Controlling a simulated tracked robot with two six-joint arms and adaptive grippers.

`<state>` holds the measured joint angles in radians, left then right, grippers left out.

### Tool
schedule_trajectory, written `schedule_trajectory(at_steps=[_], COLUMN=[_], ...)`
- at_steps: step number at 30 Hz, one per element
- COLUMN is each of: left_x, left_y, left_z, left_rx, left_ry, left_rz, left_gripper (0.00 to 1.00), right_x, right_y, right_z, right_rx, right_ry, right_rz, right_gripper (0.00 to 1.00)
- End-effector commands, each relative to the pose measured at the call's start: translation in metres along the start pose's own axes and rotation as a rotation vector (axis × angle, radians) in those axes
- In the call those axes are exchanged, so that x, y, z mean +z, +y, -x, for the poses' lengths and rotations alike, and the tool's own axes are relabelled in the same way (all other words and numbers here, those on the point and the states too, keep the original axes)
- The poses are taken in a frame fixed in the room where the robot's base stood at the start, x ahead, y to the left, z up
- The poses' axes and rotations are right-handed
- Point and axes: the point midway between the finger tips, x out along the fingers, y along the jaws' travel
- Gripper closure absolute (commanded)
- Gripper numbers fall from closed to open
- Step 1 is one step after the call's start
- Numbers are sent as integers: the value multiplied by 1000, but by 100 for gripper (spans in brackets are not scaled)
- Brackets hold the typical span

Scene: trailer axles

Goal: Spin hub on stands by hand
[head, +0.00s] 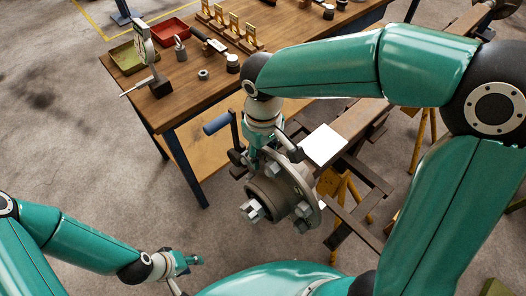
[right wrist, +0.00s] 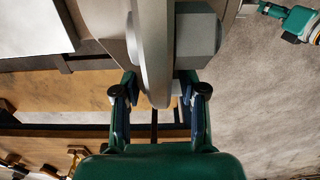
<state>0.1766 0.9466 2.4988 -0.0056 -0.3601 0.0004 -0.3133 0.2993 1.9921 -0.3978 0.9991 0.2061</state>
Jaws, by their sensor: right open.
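The hub (head: 268,192) is a grey-brown drum with a round flange and several bolts, at the end of an axle (head: 362,118). Yellow stands (head: 343,187) show under the axle. My right gripper (head: 268,158) reaches down to the hub's upper edge. In the right wrist view its open fingers (right wrist: 160,100) sit on either side of the flange rim (right wrist: 155,50), with gaps visible; contact is not clear. My left gripper (head: 188,264) is low at the left, away from the hub; its jaw opening is too small to judge. It also shows in the right wrist view (right wrist: 291,20).
A wooden workbench (head: 185,103) behind carries a red tray (head: 170,32), an olive tray (head: 127,58), a dial gauge (head: 145,45) and several small parts. A white sheet (head: 322,145) is right of the hub. The floor between bench and left gripper is clear.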

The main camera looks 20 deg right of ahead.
Motion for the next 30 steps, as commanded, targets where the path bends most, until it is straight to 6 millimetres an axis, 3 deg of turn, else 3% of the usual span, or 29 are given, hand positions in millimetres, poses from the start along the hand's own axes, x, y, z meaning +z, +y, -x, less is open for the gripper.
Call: schedule_trajectory(at_steps=[4, 12, 23, 30], left_x=[0, 0, 0, 0], left_y=[0, 0, 0, 7], left_z=[0, 0, 1, 18], left_rx=[0, 0, 0, 0], left_ry=[0, 0, 0, 0], left_rz=[0, 0, 0, 0], left_gripper=[60, 60, 60, 60], right_x=[0, 0, 0, -6], right_y=[0, 0, 0, 1], right_z=[0, 0, 1, -1], right_rx=[0, 0, 1, 1], right_ry=[0, 0, -4, -84], right_rz=[0, 0, 0, -3], right_gripper=[58, 100, 100, 100])
